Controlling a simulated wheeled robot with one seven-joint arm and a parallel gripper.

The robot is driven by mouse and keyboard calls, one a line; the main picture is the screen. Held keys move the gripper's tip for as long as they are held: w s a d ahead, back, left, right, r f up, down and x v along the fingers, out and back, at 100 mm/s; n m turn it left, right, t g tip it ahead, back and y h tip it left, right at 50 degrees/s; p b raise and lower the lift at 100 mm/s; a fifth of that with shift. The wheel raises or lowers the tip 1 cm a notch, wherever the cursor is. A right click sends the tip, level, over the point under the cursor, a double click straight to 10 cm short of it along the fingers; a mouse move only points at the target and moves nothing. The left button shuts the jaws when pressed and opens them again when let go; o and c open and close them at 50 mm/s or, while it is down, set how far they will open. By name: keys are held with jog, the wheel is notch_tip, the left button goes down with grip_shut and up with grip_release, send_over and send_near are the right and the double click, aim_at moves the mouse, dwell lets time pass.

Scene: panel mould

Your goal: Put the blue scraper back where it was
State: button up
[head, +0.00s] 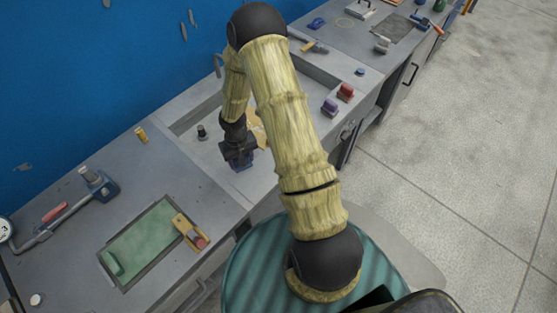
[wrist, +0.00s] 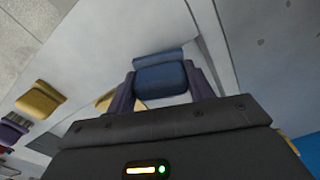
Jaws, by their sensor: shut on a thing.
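My gripper (head: 238,154) is over the grey recessed part of the bench in the head view, pointing down. It is shut on the blue scraper (wrist: 160,78), which sits between the two purple fingers in the wrist view. In the head view only a small blue part of the scraper (head: 243,167) shows below the gripper. It is low over the grey surface; I cannot tell whether it touches it. The wrist view shows a pale surface beyond the scraper.
A purple block (head: 329,107) and a red block (head: 346,92) stand to the right on the bench. A yellowish piece (head: 259,131) lies behind my gripper. A dark knob (head: 202,132) stands to its left. A green panel (head: 146,241) lies front left, with a yellow-and-red tool (head: 188,230) at its edge.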

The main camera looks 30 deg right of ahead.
jog(key=d+n, duration=0.1)
jog(key=n, duration=0.1)
jog(key=shift+d+r+n, duration=0.3)
jog(key=shift+d+r, duration=0.05)
jog(key=shift+r, duration=0.05)
jog(key=s+d+r+n, duration=0.1)
jog(key=d+r+n, duration=0.1)
jog(key=d+n, duration=0.4)
jog(key=s+d+r+n, duration=0.1)
jog(key=d+r+n, duration=0.2)
jog(key=n, duration=1)
jog(key=d, duration=0.2)
jog(key=shift+d+r, duration=0.35)
jog(key=shift+d, duration=0.05)
notch_tip(320, 180, down, 6)
jog(key=shift+f, duration=0.1)
jog(key=shift+f+p, duration=0.5)
jog(key=shift+f, duration=1.4)
